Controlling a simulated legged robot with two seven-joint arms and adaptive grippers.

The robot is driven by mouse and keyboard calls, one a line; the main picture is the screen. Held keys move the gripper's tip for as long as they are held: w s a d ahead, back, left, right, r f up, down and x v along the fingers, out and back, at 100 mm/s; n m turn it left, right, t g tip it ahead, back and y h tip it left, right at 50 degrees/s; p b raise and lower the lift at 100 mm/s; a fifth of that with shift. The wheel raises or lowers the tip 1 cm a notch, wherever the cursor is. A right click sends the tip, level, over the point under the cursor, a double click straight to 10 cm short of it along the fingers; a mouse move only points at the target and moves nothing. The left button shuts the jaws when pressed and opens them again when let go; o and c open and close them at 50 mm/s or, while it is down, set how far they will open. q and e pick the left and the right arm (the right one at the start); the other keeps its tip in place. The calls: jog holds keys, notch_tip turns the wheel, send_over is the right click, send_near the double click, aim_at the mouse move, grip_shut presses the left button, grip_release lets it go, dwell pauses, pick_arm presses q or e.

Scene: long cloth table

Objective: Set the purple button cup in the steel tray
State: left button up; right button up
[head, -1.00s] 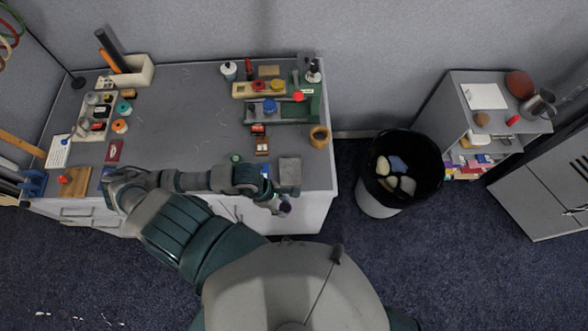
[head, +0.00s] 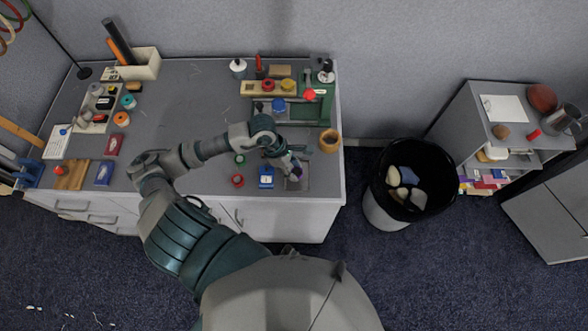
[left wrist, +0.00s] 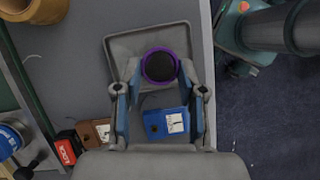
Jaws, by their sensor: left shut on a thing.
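My left gripper (head: 292,168) is over the right front part of the table. In the left wrist view its two fingers (left wrist: 160,92) are shut on the purple button cup (left wrist: 160,66), a round cup with a purple rim and dark inside. The steel tray (left wrist: 123,45) is a shallow grey square with a raised rim. It lies beneath the cup in the wrist view, and its corner shows beside the gripper in the head view (head: 304,184). I cannot tell whether the cup touches the tray floor. My right gripper is not in view.
A blue box (head: 266,180) stands just left of the tray, with a red round item (head: 237,181) farther left. A wooden cup (head: 329,141) is behind, to the right. The table's front edge is close. A black bin (head: 410,200) stands right of the table.

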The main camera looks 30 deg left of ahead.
aim_at(294, 170)
pick_arm(q)
jog(key=shift+w+a+f, duration=0.15)
jog(key=shift+w+a, duration=0.15)
jog(key=shift+w, duration=0.25)
notch_tip(294, 170, down, 3)
jog(key=shift+f, duration=0.2)
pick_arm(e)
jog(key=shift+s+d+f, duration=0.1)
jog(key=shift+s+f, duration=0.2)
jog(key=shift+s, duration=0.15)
pick_arm(q)
jog(key=shift+f, duration=0.1)
jog(key=o, duration=0.9)
jog(key=shift+o, duration=0.6)
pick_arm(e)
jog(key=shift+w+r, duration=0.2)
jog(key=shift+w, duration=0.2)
